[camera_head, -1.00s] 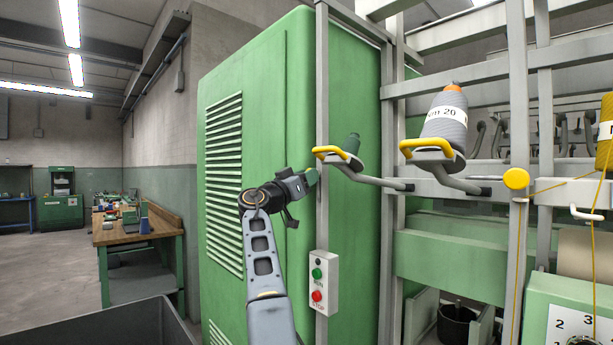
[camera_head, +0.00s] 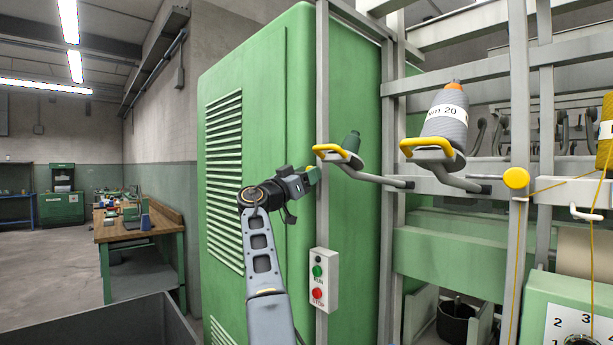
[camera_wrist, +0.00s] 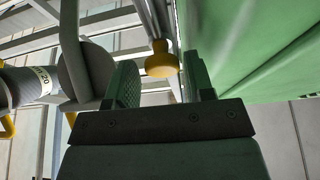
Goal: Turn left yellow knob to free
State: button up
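A yellow knob (camera_wrist: 161,60) on a short stem shows in the wrist view, beside a grey post and between the directions of the two green fingers. My gripper (camera_wrist: 160,82) is open and empty, with the knob a little beyond the fingertips. In the head view my gripper (camera_head: 311,176) is at the left grey post (camera_head: 322,110), and it largely hides the knob there. Another yellow knob (camera_head: 516,178) sits on the right post, well apart from my gripper.
Bobbin holders with yellow handles (camera_head: 338,153) stick out just right of my gripper, one bearing a grey yarn cone (camera_head: 444,122). A button box (camera_head: 320,283) is below on the left post. The green cabinet (camera_head: 255,90) stands close on the left.

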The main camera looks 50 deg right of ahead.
jog(key=shift+o, duration=0.4)
jog(key=b+v, duration=0.5)
jog(key=v, duration=0.3)
jog(key=shift+b, duration=0.4)
jog(key=shift+s+r, duration=0.1)
jog(key=shift+s, duration=0.05)
